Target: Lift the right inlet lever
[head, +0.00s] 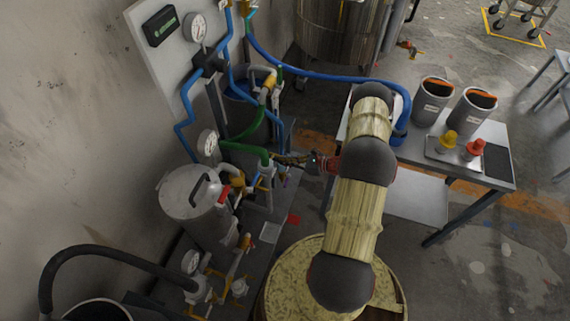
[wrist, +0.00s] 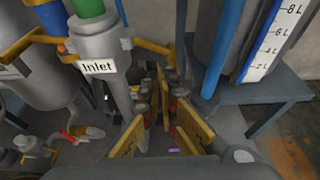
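In the wrist view a grey inlet fitting (wrist: 98,46) with a white "Inlet" label (wrist: 97,67) stands left of my gripper (wrist: 165,78), under a green hose. A yellow lever (wrist: 155,47) sticks out to its right, just beyond the fingertips. Another yellow lever (wrist: 22,45) sticks out at the far left. In the head view my gripper (head: 282,159) is beside the fitting below the green hose (head: 246,148). The fingertips look close together, but the gap between them is unclear. I see nothing held. Whether the fingers touch the lever cannot be told.
A grey tank with a litre scale (wrist: 271,40) and a blue pipe (wrist: 222,50) stand close on the right in the wrist view. In the head view a metal pot (head: 197,205) and gauges crowd the left. A table (head: 405,155) with two cans stands right of my arm.

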